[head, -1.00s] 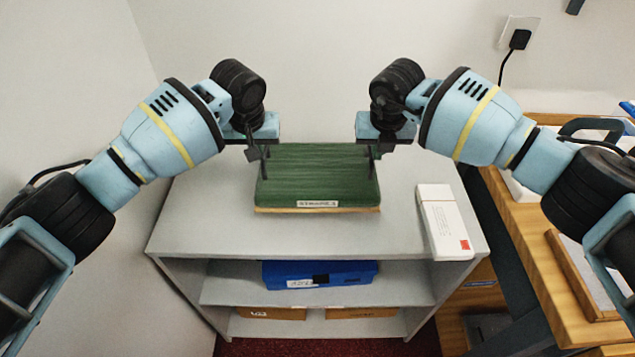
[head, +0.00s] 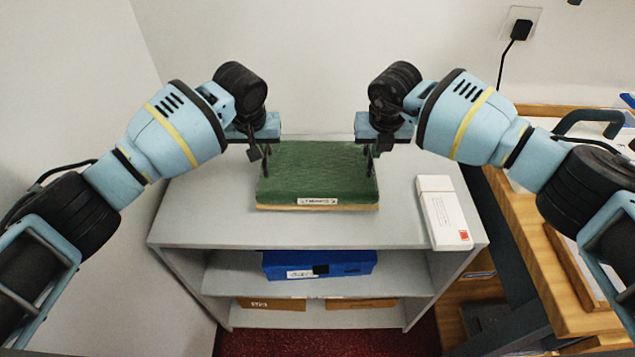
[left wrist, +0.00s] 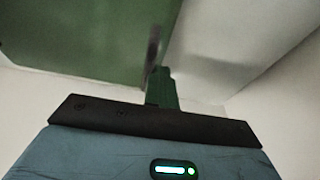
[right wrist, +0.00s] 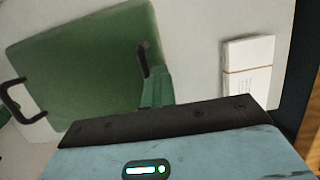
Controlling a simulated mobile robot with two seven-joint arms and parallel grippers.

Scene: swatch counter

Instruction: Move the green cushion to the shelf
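The green cushion (head: 317,172) lies flat on the top board of the grey shelf unit (head: 215,222). It has a tan underside, a small label in front and a dark upright handle at each side. My left gripper (head: 261,150) is at its left handle and my right gripper (head: 374,150) at its right handle. Both look open, with the fingers partly hidden. The cushion also shows in the left wrist view (left wrist: 80,35) and the right wrist view (right wrist: 85,65), where its far handle (right wrist: 12,100) looks free.
A white box (head: 443,212) lies on the top board to the right. A blue box (head: 318,266) is on the middle shelf, with brown boxes (head: 272,303) below. A wooden desk (head: 520,225) stands at the right. Walls are close behind and at the left.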

